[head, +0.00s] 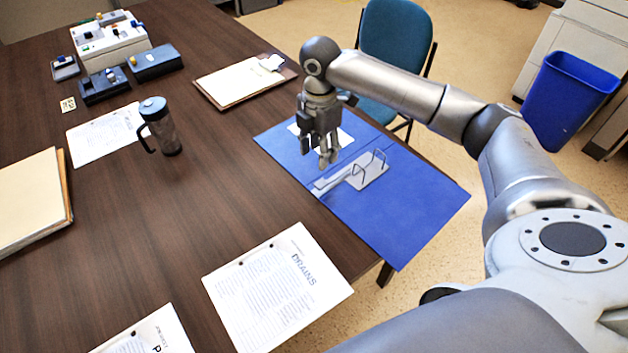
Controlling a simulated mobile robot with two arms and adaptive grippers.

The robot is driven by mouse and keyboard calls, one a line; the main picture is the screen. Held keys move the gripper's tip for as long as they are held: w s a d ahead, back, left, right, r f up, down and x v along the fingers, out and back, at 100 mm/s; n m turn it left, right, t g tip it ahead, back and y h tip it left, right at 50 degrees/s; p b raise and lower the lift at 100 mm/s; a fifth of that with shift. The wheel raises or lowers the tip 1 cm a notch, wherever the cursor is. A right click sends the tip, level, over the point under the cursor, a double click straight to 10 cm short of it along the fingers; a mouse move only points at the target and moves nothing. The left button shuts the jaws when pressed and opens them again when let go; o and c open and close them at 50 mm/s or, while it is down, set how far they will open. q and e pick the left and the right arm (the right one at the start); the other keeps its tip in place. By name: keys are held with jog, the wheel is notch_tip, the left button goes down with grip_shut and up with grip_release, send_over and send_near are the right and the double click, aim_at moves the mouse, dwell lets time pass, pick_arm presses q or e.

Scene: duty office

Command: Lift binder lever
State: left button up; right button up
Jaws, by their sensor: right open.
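An open blue binder (415,221) lies flat at the right edge of the table, part of it past the edge. Its metal mechanism (372,178) sits near the middle, with two wire arches standing up and a flat lever (330,184) reaching to the left. My right gripper (328,158) is open and points down just above the binder, behind the lever in the picture and apart from it as far as I can tell. White paper (345,137) on the binder is partly hidden by the gripper. My left gripper is not in view.
A dark travel mug (160,127) stands left of the binder. Printed sheets (277,287) lie in front, and a clipboard (240,82) lies behind. Device boxes (110,45) stand at the back left. A teal chair (395,35) and blue bin (570,100) stand beyond the table.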

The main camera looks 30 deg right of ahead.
aim_at(319, 185)
notch_tip(319, 185, down, 11)
jog(key=shift+s+r, duration=0.15)
jog(key=shift+r, duration=0.05)
dwell(0.3)
jog(key=shift+c, duration=0.4)
grip_shut()
